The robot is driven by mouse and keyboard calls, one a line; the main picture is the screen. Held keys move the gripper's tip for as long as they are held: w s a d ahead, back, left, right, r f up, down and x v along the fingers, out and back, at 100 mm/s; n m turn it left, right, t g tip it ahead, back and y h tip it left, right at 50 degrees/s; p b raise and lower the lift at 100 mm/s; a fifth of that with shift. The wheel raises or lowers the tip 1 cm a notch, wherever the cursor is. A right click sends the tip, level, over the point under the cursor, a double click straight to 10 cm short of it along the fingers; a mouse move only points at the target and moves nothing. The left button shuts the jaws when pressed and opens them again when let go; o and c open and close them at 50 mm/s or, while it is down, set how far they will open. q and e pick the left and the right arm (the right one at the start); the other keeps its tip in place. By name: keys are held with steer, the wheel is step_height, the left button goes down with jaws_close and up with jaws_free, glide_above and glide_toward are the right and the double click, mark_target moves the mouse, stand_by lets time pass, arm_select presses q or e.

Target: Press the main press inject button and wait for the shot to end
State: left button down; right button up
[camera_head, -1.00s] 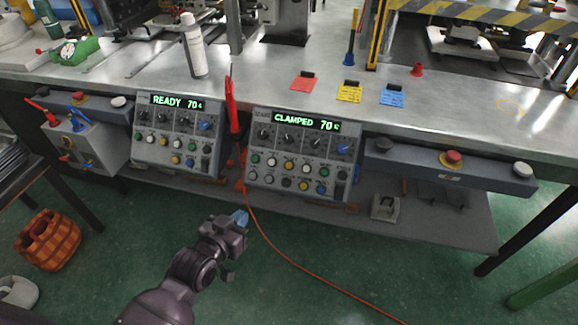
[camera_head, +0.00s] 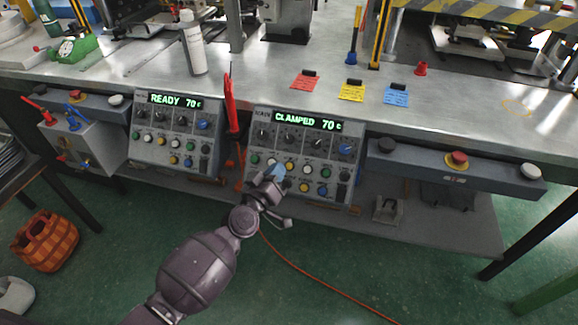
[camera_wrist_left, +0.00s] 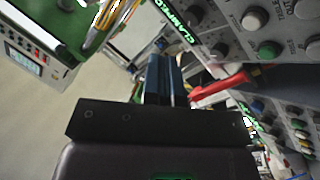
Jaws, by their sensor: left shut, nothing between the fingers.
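The main press panel (camera_head: 262,140) is the right one of two grey control panels under the bench edge. Its green display (camera_head: 308,121) reads CLAMPED 70 c. Below the display are knobs and two rows of coloured buttons. My left gripper (camera_head: 277,173) is shut and empty, with its blue fingertips in front of the lower button rows. It hides some buttons there, and I cannot tell whether it touches one. In the left wrist view the blue fingers (camera_wrist_left: 165,78) are together, with the panel (camera_wrist_left: 225,45) beyond them. The right gripper is not in view.
The left panel (camera_head: 150,122) reads READY 70 c. A red-handled tool (camera_head: 230,105) hangs between the panels. A grey bar (camera_head: 410,161) with a red button (camera_head: 457,159) is to the right. An orange cable (camera_head: 310,278) crosses the green floor.

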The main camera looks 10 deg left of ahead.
mark_target(289, 166)
arm_select(q)
steer(key=shift+a+r, duration=0.1)
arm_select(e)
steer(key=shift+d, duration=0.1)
arm_select(q)
steer(key=w+f+b, duration=0.5)
steer(key=w, duration=0.1)
steer(key=shift+w+f, duration=0.15)
steer(key=shift+f, duration=0.25)
steer(key=shift+w+b, duration=0.25)
steer(key=shift+b, duration=0.1)
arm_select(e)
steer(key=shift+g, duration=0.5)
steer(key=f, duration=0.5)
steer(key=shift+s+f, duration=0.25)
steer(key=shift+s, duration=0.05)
arm_select(q)
steer(key=shift+r, duration=0.1)
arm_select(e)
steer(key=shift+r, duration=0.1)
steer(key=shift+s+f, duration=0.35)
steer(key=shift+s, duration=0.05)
